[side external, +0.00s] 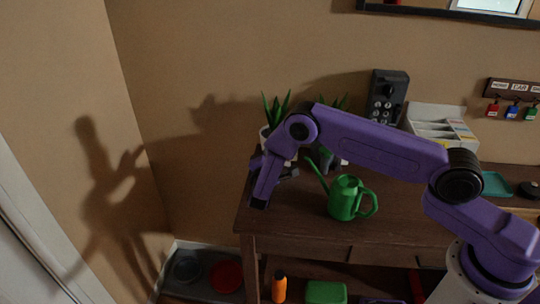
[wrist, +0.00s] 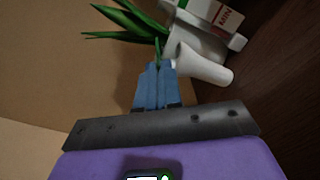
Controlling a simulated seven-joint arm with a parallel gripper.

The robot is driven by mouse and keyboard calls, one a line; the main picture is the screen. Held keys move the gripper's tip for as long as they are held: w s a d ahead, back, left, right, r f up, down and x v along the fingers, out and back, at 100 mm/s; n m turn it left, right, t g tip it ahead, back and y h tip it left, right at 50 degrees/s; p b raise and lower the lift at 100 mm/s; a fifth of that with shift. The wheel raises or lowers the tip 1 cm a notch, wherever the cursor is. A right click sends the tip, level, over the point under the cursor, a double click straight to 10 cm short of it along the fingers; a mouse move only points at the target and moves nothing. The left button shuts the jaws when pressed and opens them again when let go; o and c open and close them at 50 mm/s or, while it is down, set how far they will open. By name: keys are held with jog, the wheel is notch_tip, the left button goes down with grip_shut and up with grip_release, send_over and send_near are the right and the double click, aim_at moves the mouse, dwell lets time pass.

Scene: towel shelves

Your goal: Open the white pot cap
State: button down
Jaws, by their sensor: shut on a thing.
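The white pot (wrist: 208,30) shows at the top of the wrist view, tilted in the picture, with a red-and-white label. A white spout-like piece (wrist: 205,65), possibly its cap, sticks out of its side. I cannot tell whether it is open. My gripper (wrist: 158,66) has its blue-grey fingers together right beside this piece. A narrow green leaf (wrist: 157,48) shows at the fingertips and appears to be between them. In the side view a plant in a white pot (side external: 264,134) is partly hidden behind my wrist, and my fingertips are hard to make out.
A green watering can (side external: 345,198) stands on the brown table (side external: 390,232) right of my gripper. A second plant (side external: 338,103) is behind my arm. A white organizer (side external: 440,125) and a dark phone-like device (side external: 387,97) are at the back. The table's left-front top is clear.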

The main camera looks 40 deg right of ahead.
jog(key=shift+w+a+r+n, duration=0.15)
jog(key=shift+w+a+n, duration=0.25)
jog(key=shift+n, duration=2.15)
jog(key=shift+w+a+r+n, duration=0.1)
jog(key=shift+w+a+n, duration=0.3)
jog(key=shift+n, duration=2.1)
jog(key=shift+w+a+r+n, duration=0.15)
jog(key=shift+w+a+n, duration=0.2)
jog(key=shift+n, duration=2.2)
jog(key=shift+a, duration=0.1)
jog(key=c, duration=1.3)
grip_release()
jog(key=v, duration=1.7)
jog(key=shift+s, duration=0.25)
